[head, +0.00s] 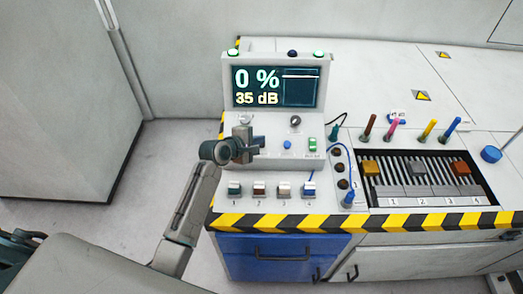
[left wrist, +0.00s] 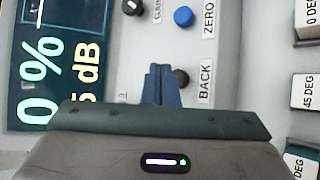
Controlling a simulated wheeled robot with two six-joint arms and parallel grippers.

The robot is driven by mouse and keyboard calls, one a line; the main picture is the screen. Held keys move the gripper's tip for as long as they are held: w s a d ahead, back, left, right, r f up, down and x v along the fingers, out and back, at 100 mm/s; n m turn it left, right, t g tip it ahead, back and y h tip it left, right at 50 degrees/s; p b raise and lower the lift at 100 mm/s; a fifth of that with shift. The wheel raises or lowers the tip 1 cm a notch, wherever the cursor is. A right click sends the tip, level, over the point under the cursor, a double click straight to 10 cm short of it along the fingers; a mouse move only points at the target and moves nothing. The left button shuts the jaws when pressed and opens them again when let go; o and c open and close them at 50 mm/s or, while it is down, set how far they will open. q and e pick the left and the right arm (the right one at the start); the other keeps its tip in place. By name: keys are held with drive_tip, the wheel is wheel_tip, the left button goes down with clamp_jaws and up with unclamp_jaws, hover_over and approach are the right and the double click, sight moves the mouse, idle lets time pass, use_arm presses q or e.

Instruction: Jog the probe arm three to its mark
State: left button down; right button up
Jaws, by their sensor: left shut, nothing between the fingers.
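My left gripper (head: 257,143) is shut and empty over the left part of the sloped grey console (head: 270,168). In the left wrist view its fingertips (left wrist: 162,84) are right beside a black knob (left wrist: 181,78) labelled BACK; I cannot tell whether they touch it. The screen (head: 277,88) reads 0 % and 35 dB. Numbered blocks 1 (head: 234,188), 2 (head: 259,188), 3 (head: 283,188) and 4 (head: 309,188) line the console's front. Which part is probe arm three is not clear; the rack (head: 425,205) at right also has numbered positions. My right gripper is not seen.
A blue ZERO button (head: 287,145), a gain knob (head: 295,121) and a green switch (head: 312,144) are right of the gripper. Coloured pens (head: 430,129) stand behind the rack. A striped edge (head: 360,221) runs along the front, above a blue drawer (head: 280,257).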

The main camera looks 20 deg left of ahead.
use_arm(q)
drive_tip(key=shift+w+a+f+b, duration=0.1)
drive_tip(key=shift+w+f+b, duration=0.25)
drive_tip(key=shift+f, duration=0.4)
idle(0.7)
idle(0.7)
drive_tip(key=shift+w+f, duration=0.2)
drive_tip(key=shift+f, duration=0.15)
